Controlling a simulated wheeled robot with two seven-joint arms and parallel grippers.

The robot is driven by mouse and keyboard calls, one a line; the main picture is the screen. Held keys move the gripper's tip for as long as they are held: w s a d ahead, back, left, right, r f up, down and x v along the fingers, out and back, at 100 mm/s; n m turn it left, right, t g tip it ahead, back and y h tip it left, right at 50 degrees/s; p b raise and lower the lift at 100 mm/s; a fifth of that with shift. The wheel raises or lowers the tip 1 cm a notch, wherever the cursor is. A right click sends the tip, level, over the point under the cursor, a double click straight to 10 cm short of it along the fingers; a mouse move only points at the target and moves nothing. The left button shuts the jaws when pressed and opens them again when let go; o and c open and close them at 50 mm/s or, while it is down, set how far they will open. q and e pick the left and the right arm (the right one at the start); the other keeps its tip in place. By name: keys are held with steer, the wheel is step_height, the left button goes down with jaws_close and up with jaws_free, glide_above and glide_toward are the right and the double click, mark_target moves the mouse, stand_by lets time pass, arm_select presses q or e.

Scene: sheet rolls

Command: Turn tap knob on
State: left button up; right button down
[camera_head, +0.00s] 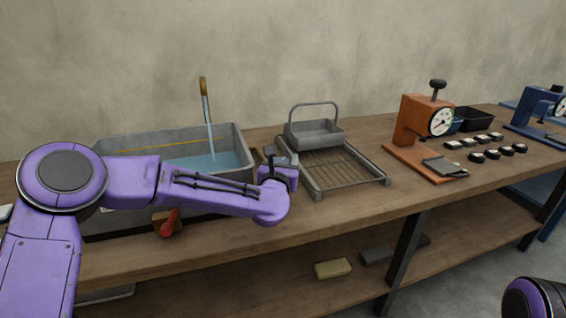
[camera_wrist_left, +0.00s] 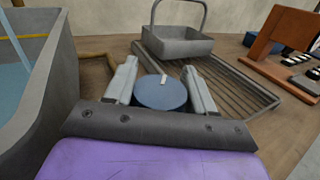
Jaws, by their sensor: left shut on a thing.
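A round blue tap knob (camera_wrist_left: 160,92) with a white mark on top sits between the two grey fingers of my left gripper (camera_wrist_left: 161,88) in the left wrist view. The fingers are closed on its sides. In the head view my left gripper (camera_head: 277,160) is at the right side of the grey sink (camera_head: 245,150), and it largely hides the knob. My right gripper is out of view.
A wire rack (camera_head: 345,170) with a grey handled basket (camera_head: 314,133) stands just right of my left gripper. A red lever (camera_head: 168,225) is at the sink's front. An orange dial press (camera_head: 412,125) and several small dark pieces lie farther right.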

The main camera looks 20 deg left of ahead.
arm_select(q)
steer(key=o, duration=0.9)
steer(key=shift+o, duration=0.2)
steer(key=shift+s, duration=0.1)
steer(key=s+d+b, duration=0.1)
steer(key=s, duration=0.9)
steer(key=shift+s+d+b, duration=0.15)
steer(key=shift+d+b, duration=0.05)
steer(key=shift+b, duration=0.1)
